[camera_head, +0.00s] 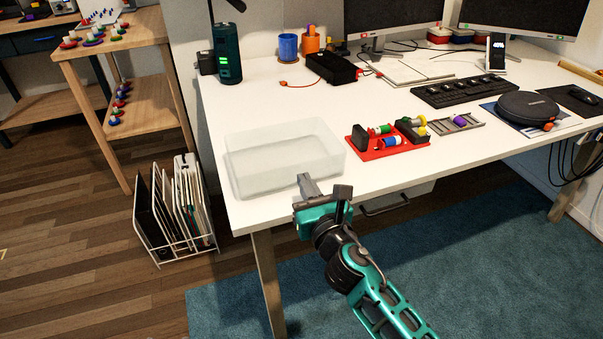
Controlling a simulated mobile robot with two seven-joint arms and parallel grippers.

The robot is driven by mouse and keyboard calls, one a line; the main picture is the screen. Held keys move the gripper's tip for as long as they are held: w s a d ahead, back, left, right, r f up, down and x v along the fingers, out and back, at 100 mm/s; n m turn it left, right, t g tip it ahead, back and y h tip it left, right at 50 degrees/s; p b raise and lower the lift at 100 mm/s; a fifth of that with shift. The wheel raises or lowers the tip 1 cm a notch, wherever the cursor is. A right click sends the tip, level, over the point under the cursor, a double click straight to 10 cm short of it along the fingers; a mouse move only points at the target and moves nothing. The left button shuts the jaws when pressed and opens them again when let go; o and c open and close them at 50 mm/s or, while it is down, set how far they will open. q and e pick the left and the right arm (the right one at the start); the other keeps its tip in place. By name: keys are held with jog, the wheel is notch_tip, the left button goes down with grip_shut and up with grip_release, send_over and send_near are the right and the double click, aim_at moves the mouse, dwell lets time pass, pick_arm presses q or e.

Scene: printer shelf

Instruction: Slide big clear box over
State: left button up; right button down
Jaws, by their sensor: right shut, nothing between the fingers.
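The big clear box (262,172) is a translucent, open-topped bin. It sits on the white desk (237,213) near the front left corner. My right gripper (305,183) is shut with nothing between its fingers. The gripper and arm come in from the lower right, over the desk's front edge. My left gripper is not in view.
A red tray (375,153) with batteries and black blocks lies right of the box. A keyboard (463,91), a black case (527,109) and a dark green cylinder (227,54) also stand on the desk. A file rack (178,214) stands on the floor at left. Desk space behind the box is clear.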

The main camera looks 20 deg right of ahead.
aim_at(297, 166)
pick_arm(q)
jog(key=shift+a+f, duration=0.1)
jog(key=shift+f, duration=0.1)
pick_arm(e)
jog(key=shift+w, duration=1.55)
